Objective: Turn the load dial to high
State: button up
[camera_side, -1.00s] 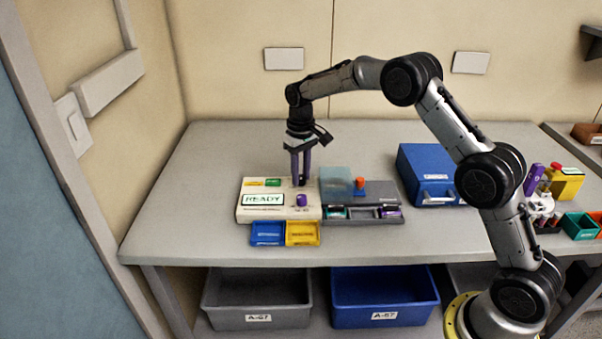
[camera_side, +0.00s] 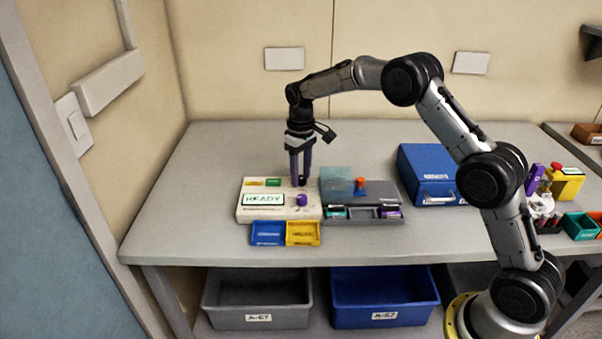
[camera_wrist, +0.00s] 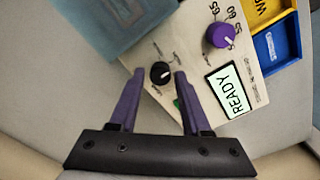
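The cream pump panel (camera_side: 247,214) lies on the bench. A small black dial (camera_wrist: 160,73) with a pale pointer mark sits on it; its printed labels are too small to read. A larger purple dial (camera_wrist: 220,35), also in the side view (camera_side: 301,200), has numbers such as 60 and 65 around it. The panel's screen (camera_wrist: 231,91) reads READY. My gripper (camera_side: 300,182) points down over the panel's back right part. In the wrist view its two purple fingers are apart, one on each side of the black dial, with gaps visible. In the side view the fingers mostly hide this dial.
A blue tray (camera_side: 267,233) and a yellow tray (camera_side: 303,232) sit at the panel's front. A grey unit (camera_side: 381,189) with a translucent cover (camera_side: 336,184) and an orange knob (camera_side: 360,184) stands close on the right. A blue box (camera_side: 427,170) is further right. The bench's left side is clear.

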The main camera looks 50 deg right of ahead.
aim_at(301, 176)
jog(key=shift+o, duration=0.8)
notch_tip(301, 176, up, 14)
jog(key=shift+f, duration=0.1)
